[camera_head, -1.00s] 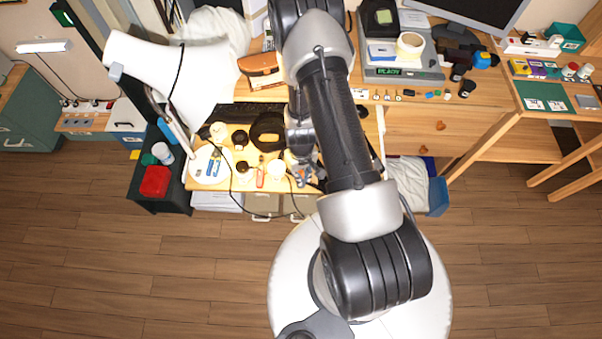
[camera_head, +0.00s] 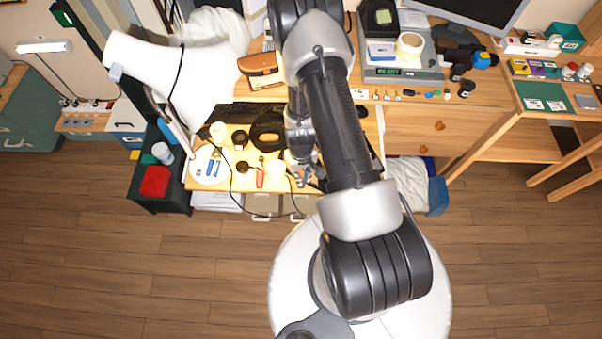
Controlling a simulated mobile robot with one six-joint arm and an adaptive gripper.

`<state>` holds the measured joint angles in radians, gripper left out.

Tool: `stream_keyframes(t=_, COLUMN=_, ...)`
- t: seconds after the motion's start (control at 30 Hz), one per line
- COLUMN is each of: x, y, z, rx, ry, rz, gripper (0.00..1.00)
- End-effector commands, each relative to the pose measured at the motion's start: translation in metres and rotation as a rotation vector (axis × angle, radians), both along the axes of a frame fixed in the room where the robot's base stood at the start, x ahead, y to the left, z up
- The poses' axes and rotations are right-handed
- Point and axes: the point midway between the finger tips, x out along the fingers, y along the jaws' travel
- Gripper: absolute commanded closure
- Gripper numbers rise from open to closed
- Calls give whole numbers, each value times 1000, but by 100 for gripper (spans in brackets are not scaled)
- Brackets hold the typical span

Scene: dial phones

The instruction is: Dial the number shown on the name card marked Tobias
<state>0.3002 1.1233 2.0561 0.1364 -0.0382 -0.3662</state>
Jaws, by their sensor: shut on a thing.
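My gripper (camera_head: 303,178) is small and partly hidden beside my arm, low over the front of the light wooden desk. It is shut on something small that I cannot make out. A grey device (camera_head: 402,74) with a lit green display stands on the desk at the upper right; its display seems to read READY. A dark ring-shaped thing (camera_head: 268,130) lies left of my gripper; I cannot tell whether it is a phone.
A white lamp (camera_head: 170,75) leans over the desk's left side. A round white plate (camera_head: 210,163) with small blue items and a pale cup (camera_head: 277,168) stand left of my gripper. Several small pieces line the desk below the grey device. A monitor (camera_head: 480,10) stands behind.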

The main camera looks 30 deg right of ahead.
Motion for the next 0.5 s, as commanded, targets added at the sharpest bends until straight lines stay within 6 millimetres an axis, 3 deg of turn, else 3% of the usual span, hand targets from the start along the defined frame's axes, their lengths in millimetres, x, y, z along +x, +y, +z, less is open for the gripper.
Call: stream_keyframes(t=0.5, x=0, y=0, z=-11, rx=0, ry=0, rz=0, gripper=98)
